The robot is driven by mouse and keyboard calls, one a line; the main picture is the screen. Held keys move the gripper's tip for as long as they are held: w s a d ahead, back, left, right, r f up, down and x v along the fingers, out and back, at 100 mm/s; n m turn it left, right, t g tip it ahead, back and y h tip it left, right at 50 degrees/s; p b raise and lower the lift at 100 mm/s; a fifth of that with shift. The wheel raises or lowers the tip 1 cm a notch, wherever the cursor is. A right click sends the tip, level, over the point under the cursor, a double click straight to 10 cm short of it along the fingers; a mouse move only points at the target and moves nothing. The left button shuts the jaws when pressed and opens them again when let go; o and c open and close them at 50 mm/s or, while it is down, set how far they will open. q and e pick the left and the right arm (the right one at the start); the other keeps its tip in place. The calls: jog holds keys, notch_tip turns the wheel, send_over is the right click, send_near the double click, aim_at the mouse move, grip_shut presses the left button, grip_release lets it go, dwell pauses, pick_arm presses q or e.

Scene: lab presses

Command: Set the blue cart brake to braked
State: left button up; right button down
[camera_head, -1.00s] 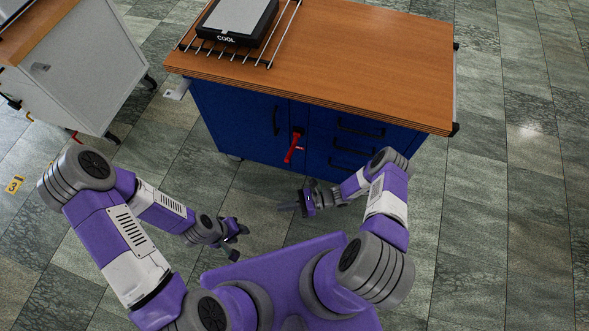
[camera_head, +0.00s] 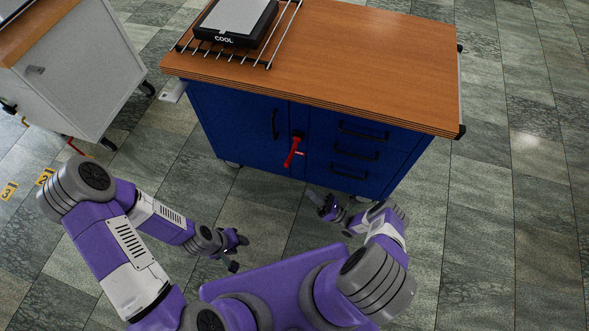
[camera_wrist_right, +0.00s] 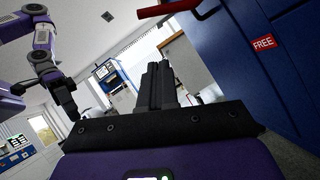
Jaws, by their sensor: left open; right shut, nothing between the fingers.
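The blue cart (camera_head: 250,125) with a wooden top stands in front of me. Its red brake lever (camera_head: 292,153) sits on the front face between the door and the drawers, angled down to the left. In the right wrist view the red lever (camera_wrist_right: 165,9) shows at the top, and a red label reading FREE (camera_wrist_right: 263,43) is on the blue face. My right gripper (camera_head: 318,198) is shut and empty, below and to the right of the lever, apart from it. It also shows in the right wrist view (camera_wrist_right: 158,75). My left gripper (camera_head: 240,252) is open and empty, further left and away from the cart.
A black device marked COOL (camera_head: 236,22) rests on a metal rack (camera_head: 268,48) on the cart top. A white cabinet (camera_head: 75,85) with a red lever (camera_head: 75,146) stands at the left. The floor between my arms and the cart is clear.

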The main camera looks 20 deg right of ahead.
aim_at(292, 151)
jog(key=d+r+x, duration=0.1)
jog(key=r+x, duration=0.1)
jog(key=x, duration=1)
jog(key=shift+d, duration=0.4)
jog(key=shift+s+r, duration=0.1)
